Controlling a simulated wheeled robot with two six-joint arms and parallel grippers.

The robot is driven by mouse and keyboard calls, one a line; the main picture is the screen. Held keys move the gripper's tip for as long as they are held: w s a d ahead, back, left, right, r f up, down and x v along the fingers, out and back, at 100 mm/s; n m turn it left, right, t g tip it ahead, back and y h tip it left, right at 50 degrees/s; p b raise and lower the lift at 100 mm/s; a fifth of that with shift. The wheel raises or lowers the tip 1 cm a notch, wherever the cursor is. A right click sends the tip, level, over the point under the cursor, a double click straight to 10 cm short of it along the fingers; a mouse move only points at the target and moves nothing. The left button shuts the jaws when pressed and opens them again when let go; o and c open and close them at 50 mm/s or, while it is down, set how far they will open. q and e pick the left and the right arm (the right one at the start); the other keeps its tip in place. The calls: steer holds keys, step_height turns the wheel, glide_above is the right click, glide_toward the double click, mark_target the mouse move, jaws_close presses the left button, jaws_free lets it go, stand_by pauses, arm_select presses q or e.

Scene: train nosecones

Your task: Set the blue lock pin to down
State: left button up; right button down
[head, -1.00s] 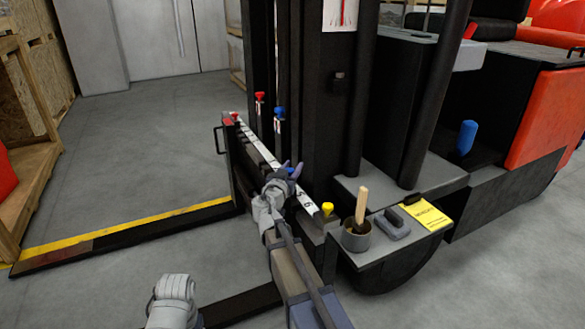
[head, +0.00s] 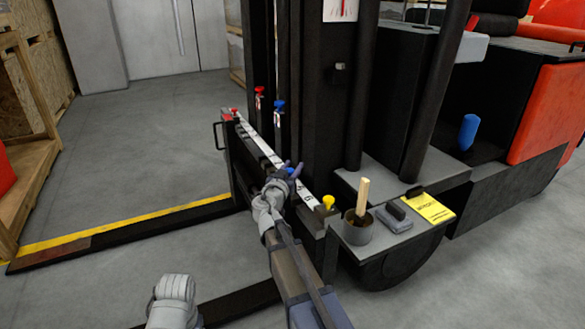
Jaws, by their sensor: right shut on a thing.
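The blue lock pin (head: 291,171) is on the numbered bar of the forklift carriage in the head view. Only a little of its blue top shows between the fingers, so I cannot tell its height. My right gripper (head: 293,168) is shut on this pin, its arm reaching up from the bottom of the picture. My left arm shows only as a grey link at the lower left; its gripper is out of view.
A yellow pin (head: 328,202) stands at the bar's near end and a red pin (head: 234,112) at its far end. Red (head: 259,91) and blue (head: 279,106) knobs are by the mast. A cup (head: 358,228) with a wooden handle stands on the right ledge.

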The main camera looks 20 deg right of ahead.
steer(key=shift+f, duration=0.5)
steer(key=shift+r, duration=0.1)
steer(key=shift+c, duration=2.3)
jaws_free()
arm_select(q)
steer(key=shift+f, duration=0.45)
arm_select(e)
steer(key=shift+v, duration=3.95)
